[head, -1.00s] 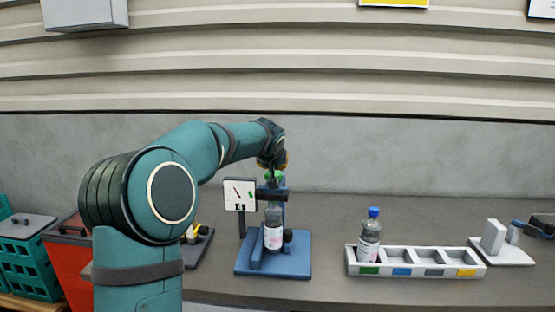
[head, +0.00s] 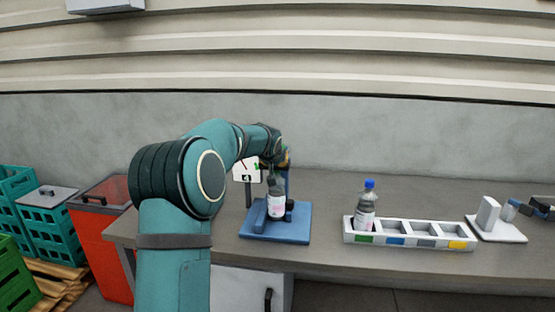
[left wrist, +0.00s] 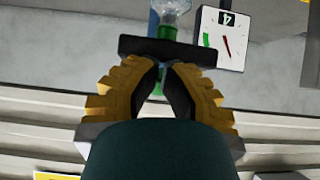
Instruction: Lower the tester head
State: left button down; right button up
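The tester (head: 275,222) has a blue base and a white dial panel (head: 247,169) on a dark post. The dial also shows in the left wrist view (left wrist: 223,38), with a red needle, a green band and a "4". A clear bottle with a pinkish label (head: 276,205) stands upright on the base; its green cap (left wrist: 167,30) touches or nearly touches the dark crossbar of the tester head (left wrist: 185,50). My left gripper (left wrist: 165,72) has its yellow-backed fingers closed around a green knob (left wrist: 157,92) at the crossbar, mostly hidden.
A white rack (head: 405,233) with colour-marked slots holds a blue-capped bottle (head: 367,206) at its left end. A white device (head: 495,221) stands right of it. A red bin (head: 103,235) and teal crates (head: 48,225) stand left of the bench. Bench between tester and rack is clear.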

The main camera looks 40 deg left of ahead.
pick_arm(q)
jog(key=shift+f, duration=0.4)
dwell(0.3)
notch_tip(320, 180, up, 5)
jog(key=p, duration=0.3)
jog(key=s+d+f+b, duration=0.4)
jog(key=s+d, duration=0.1)
jog(key=s, duration=0.3)
jog(key=shift+f, duration=0.2)
